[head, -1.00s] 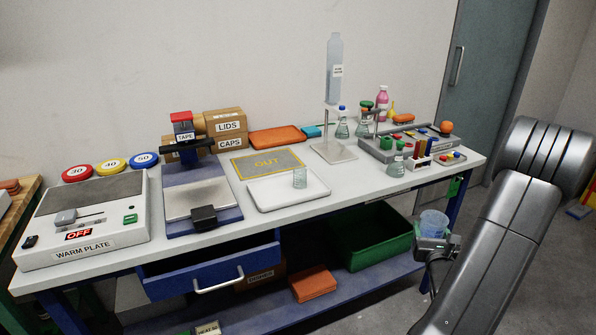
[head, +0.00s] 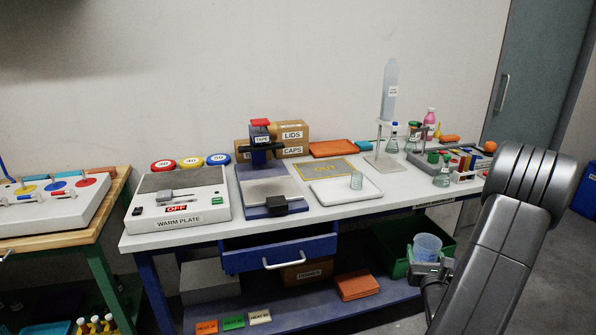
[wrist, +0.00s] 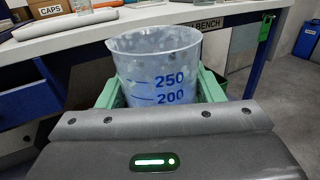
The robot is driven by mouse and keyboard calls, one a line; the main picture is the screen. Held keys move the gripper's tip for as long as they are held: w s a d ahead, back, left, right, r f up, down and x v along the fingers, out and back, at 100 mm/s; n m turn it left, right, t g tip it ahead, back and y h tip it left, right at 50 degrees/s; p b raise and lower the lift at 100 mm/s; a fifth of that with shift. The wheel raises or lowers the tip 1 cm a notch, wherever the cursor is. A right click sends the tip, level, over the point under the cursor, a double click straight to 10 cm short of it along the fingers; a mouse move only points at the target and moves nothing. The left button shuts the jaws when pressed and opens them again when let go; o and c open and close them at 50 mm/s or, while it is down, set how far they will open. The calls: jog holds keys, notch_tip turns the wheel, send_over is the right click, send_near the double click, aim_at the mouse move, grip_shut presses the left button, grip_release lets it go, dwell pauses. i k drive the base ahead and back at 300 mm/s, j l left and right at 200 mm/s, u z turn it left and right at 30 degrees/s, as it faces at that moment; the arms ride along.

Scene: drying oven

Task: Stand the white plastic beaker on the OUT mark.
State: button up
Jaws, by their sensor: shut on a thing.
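The white plastic beaker (head: 427,246) is translucent, bluish and upright. In the wrist view the beaker (wrist: 155,75) shows blue marks 250 and 200, between the green fingers of my gripper (wrist: 158,92). My gripper (head: 430,268) is shut on the beaker, low in front of the bench's right part and below the bench top. The OUT mark (head: 348,164) is a grey mat with yellow lettering at the back of the bench, left of the gripper. It looks bare.
An open blue drawer (head: 280,250) juts from the bench front.

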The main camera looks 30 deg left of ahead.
aim_at(333, 168)
jog(key=i+l+u, duration=0.1)
jog(key=l+u, duration=0.15)
jog(key=u, duration=0.2)
jog(key=l+u, duration=0.3)
jog(key=u, duration=0.15)
